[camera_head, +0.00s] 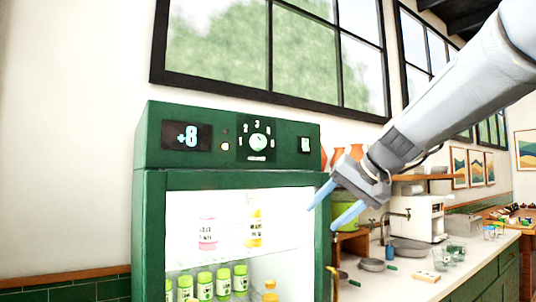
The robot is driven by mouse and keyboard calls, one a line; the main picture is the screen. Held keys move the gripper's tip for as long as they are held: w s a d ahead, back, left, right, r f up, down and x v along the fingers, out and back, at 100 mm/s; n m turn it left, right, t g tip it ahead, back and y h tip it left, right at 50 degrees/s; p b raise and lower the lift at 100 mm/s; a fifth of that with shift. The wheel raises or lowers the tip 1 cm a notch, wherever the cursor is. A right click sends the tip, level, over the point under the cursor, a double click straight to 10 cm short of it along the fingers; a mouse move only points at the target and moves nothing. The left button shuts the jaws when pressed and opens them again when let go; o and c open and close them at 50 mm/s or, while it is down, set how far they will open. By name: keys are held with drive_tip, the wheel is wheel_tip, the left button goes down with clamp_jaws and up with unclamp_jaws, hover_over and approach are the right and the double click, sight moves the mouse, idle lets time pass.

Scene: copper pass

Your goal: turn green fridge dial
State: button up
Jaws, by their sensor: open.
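The green fridge (152,185) stands left of centre with a lit interior behind its front. Its top panel carries the round, pale green dial (259,142) on a dark plate with numbers around it. A display (186,137) left of the dial reads "+8". My gripper (322,212) reaches in from the upper right, with its two blue fingers spread and nothing between them. It is below and to the right of the dial, in front of the fridge's right edge, and apart from the dial.
Bottles (207,232) and several green-capped jars (205,286) stand on the fridge shelves. To the right, a counter (400,285) holds a white machine (424,217), pans and glasses. Orange vases (356,151) stand behind my gripper. The wall left of the fridge is bare.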

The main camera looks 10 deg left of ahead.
sight(262, 141)
drive_tip(key=s+a+r+n+y+b, duration=0.1)
drive_tip(key=a+r+y, duration=0.3)
drive_tip(key=r, duration=0.6)
drive_tip(key=s+a+r+n+y+b, duration=0.15)
drive_tip(key=a+r, duration=0.35)
drive_tip(key=r, duration=0.6)
drive_tip(key=p+x, duration=0.1)
drive_tip(key=x, duration=0.1)
drive_tip(key=p+x, duration=0.1)
drive_tip(key=x, duration=0.2)
drive_tip(key=p+x, duration=0.1)
drive_tip(key=x, duration=0.2)
drive_tip(key=shift+w+d, duration=0.2)
drive_tip(key=shift+w, duration=0.05)
drive_tip(key=c, duration=1.1)
